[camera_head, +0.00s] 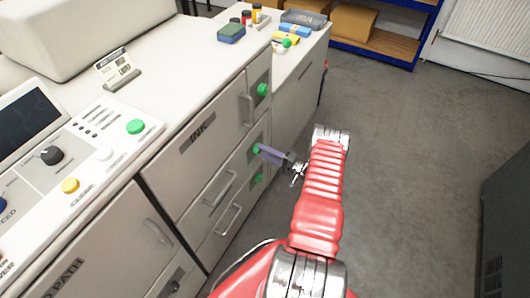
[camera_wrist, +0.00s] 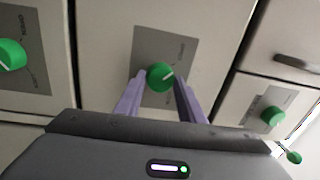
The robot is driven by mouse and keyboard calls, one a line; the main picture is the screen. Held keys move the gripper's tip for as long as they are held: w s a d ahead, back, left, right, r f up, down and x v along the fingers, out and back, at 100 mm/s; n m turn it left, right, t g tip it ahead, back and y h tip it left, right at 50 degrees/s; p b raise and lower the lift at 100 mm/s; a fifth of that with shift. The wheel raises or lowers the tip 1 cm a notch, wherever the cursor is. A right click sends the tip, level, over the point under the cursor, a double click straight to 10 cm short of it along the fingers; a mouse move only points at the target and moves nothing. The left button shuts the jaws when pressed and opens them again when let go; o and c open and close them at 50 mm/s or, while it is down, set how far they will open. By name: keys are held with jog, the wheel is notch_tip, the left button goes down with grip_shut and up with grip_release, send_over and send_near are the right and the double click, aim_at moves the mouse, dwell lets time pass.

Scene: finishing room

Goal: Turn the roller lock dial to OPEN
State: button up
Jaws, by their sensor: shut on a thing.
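A round green dial (camera_wrist: 160,76) with a white pointer line sits on a grey plate (camera_wrist: 150,45) in the wrist view. Its pointer aims to the upper right of that picture. The small lettering beside it is too blurred to read surely, so I cannot tell which lock it is. My gripper (camera_wrist: 159,82) has its two purple fingers on either side of this dial and is shut on it. In the head view, my gripper (camera_head: 264,151) reaches left to the cabinet front, at the middle green dial (camera_head: 256,149), which the fingers partly cover.
Other green dials sit above (camera_head: 262,89) and below (camera_head: 258,179) on the cabinet front. Drawer handles (camera_head: 220,188) stick out left of my gripper. A control panel (camera_head: 90,150) lies on top at left. Grey floor (camera_head: 410,130) is clear to the right, up to a dark cabinet (camera_head: 508,200).

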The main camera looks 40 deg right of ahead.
jog(key=shift+a+f+n, duration=0.1)
jog(key=shift+f+n, duration=0.1)
jog(key=shift+n, duration=0.1)
jog(key=o, duration=1)
jog(key=shift+r, duration=0.1)
jog(key=shift+o, duration=0.2)
jog(key=shift+s, duration=0.1)
jog(key=v, duration=1.3)
jog(key=shift+s+d, duration=0.25)
jog(key=shift+s, duration=0.05)
